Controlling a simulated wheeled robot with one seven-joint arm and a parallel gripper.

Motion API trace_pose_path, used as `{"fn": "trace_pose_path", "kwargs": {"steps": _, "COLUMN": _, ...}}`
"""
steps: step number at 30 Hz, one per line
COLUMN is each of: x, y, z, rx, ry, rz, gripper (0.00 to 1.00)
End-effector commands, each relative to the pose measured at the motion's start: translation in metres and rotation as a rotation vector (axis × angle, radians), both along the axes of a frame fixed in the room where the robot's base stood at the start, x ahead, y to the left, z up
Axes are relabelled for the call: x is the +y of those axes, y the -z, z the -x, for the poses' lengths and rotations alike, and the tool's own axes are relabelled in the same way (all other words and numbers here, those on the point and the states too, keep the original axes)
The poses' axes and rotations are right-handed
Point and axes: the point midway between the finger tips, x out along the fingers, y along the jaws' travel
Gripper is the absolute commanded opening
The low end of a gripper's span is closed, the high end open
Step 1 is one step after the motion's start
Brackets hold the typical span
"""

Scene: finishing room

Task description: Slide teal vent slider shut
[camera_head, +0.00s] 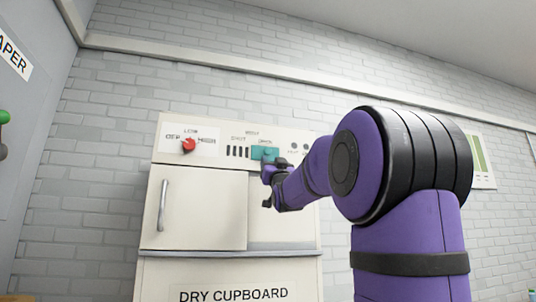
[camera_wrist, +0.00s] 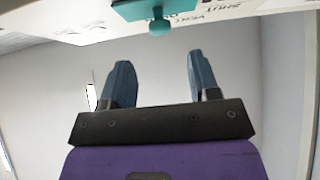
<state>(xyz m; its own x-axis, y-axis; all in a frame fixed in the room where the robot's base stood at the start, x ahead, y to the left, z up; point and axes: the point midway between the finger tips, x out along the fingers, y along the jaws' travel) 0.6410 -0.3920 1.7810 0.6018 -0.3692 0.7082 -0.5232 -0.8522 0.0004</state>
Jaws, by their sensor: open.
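The teal vent slider (camera_head: 262,153) is on the cupboard's top panel, under the OPEN label at the right end of its track. Several dark vent slots show uncovered to its left, below the SHUT label. In the wrist view the slider plate (camera_wrist: 150,9) is at the top edge, with its round teal knob (camera_wrist: 159,27) hanging into the gap between the fingers' directions. My gripper (camera_wrist: 161,75) is open and empty, its two blue-grey fingers spread and their tips short of the knob. In the head view my gripper (camera_head: 270,174) is just below the slider and partly overlaps it.
The dry cupboard (camera_head: 167,258) has a sliding door with a vertical handle (camera_head: 162,205). A red dial (camera_head: 188,145) is left on the same panel. A green-and-white wall panel (camera_head: 481,158) hangs at right. A green knob (camera_head: 4,117) shows at far left.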

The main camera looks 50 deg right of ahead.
Motion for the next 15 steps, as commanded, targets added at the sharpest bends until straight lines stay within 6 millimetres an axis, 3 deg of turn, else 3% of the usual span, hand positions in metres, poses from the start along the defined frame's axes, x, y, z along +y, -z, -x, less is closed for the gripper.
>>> {"fn": "trace_pose_path", "kwargs": {"steps": 9, "x": -0.02, "y": -0.037, "z": -0.033, "rx": 0.0, "ry": 0.0, "rz": 0.0, "gripper": 0.56}}
{"fn": "trace_pose_path", "kwargs": {"steps": 15, "x": -0.026, "y": -0.049, "z": -0.042, "rx": 0.002, "ry": 0.001, "rz": 0.0, "gripper": 0.56}}
